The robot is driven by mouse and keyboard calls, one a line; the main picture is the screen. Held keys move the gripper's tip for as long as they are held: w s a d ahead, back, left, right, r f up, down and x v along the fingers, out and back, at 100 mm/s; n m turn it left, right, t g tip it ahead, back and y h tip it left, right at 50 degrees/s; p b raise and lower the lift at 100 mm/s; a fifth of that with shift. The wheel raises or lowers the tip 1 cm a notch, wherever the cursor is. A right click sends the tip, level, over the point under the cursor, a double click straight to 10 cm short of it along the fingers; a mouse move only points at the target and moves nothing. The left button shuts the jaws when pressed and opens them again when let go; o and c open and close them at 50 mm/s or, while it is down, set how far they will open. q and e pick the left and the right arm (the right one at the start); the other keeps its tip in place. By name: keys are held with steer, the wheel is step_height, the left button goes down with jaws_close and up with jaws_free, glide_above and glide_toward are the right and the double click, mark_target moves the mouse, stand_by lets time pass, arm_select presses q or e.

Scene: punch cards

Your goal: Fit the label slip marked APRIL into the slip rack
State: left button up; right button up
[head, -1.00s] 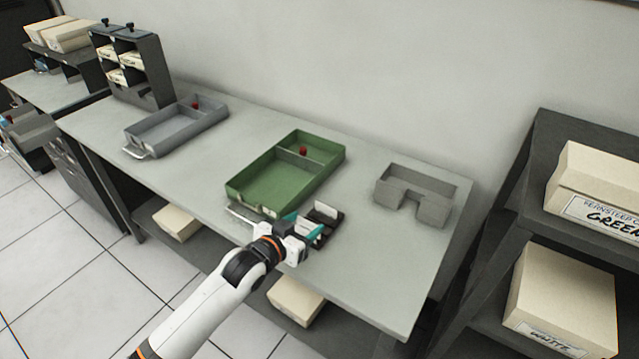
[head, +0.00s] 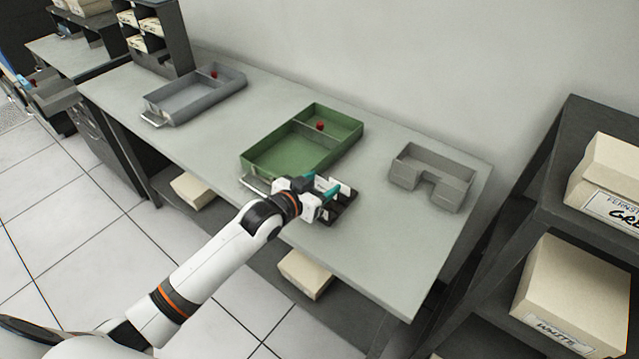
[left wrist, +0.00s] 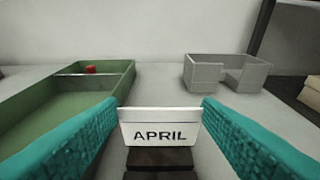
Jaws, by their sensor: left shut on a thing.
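My left gripper (head: 329,190) is shut on a white label slip (left wrist: 160,129) marked APRIL. In the left wrist view the slip stands upright, facing the camera, between the teal fingers. The dark slip rack (head: 346,210) lies on the table near its front edge, below and beside the fingertips. In the left wrist view the rack (left wrist: 160,160) shows just under the slip's lower edge. I cannot tell whether slip and rack touch. The fingers partly hide the rack in the head view. My right gripper is not in view.
A green divided tray (head: 262,166) with a red piece (head: 320,125) stands just left of the rack. A grey notched holder (head: 447,190) stands to the right. A grey tray (head: 180,112) lies farther left. Bare table (head: 385,255) lies right of the rack.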

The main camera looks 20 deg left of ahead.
mark_target(325, 191)
arm_select(q)
steer(key=shift+f+b, duration=0.85)
steer(key=shift+f, duration=1.05)
steer(key=shift+f, duration=0.3)
steer(key=shift+f, duration=0.2)
steer(key=o, duration=1)
steer(key=shift+s+b, duration=0.2)
steer(key=shift+b, duration=0.1)
steer(key=b+v, duration=0.1)
steer(key=v, duration=1.1)
steer(key=shift+w, duration=0.15)
